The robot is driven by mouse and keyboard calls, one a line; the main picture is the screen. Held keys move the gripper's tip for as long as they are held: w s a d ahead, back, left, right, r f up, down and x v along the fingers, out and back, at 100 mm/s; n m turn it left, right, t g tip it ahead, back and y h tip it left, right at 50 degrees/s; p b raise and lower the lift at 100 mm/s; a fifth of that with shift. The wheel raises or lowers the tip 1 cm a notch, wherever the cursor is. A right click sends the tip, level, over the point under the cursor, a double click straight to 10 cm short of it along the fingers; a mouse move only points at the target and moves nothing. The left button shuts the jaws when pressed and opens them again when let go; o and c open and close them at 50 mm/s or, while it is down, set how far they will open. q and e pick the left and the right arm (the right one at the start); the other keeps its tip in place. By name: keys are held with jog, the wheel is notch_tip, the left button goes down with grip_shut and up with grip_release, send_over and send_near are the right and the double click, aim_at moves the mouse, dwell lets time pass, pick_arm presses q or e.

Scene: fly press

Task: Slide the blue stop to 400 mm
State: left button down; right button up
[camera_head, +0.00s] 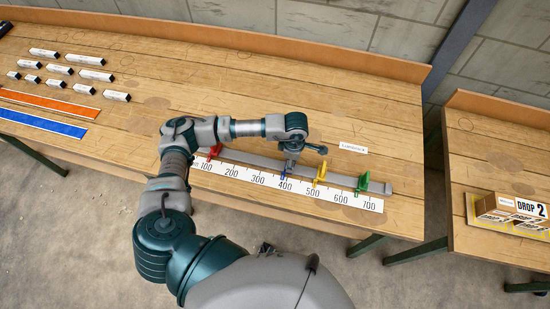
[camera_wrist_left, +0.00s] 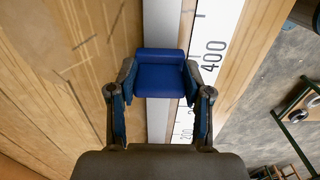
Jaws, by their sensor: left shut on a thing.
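The blue stop (camera_wrist_left: 160,75) sits on the grey rail (camera_wrist_left: 157,25) in the left wrist view, between the two fingers of my left gripper (camera_wrist_left: 160,98). The fingers are shut on its sides. In the head view a small part of the blue stop (camera_head: 283,173) shows below my left gripper (camera_head: 290,165), close above the printed 400 on the white scale (camera_head: 235,173). In the wrist view the 400 label (camera_wrist_left: 213,57) is just right of the stop. The exact reading cannot be told. My right gripper is not in view.
On the same rail stand a red stop (camera_head: 215,151) to the left, and a yellow stop (camera_head: 319,172) and a green stop (camera_head: 363,182) to the right. A white label (camera_head: 353,148) lies behind the rail. Several small blocks (camera_head: 75,68) lie far left.

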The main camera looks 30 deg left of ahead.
pick_arm(q)
jog(key=shift+w+d+f, duration=0.1)
jog(key=shift+d+f, duration=0.05)
jog(key=shift+d, duration=0.6)
jog(key=shift+a, duration=0.1)
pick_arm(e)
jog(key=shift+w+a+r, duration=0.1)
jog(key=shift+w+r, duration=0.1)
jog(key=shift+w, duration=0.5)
pick_arm(q)
jog(key=shift+a, duration=0.1)
jog(key=c, duration=0.7)
grip_release()
jog(key=shift+a, duration=0.1)
jog(key=shift+o, duration=1.1)
jog(key=shift+w+a, duration=0.1)
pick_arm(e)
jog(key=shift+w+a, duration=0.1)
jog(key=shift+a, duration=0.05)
pick_arm(q)
jog(key=shift+r, duration=0.25)
notch_tip(320, 180, up, 11)
jog(key=shift+r, duration=0.15)
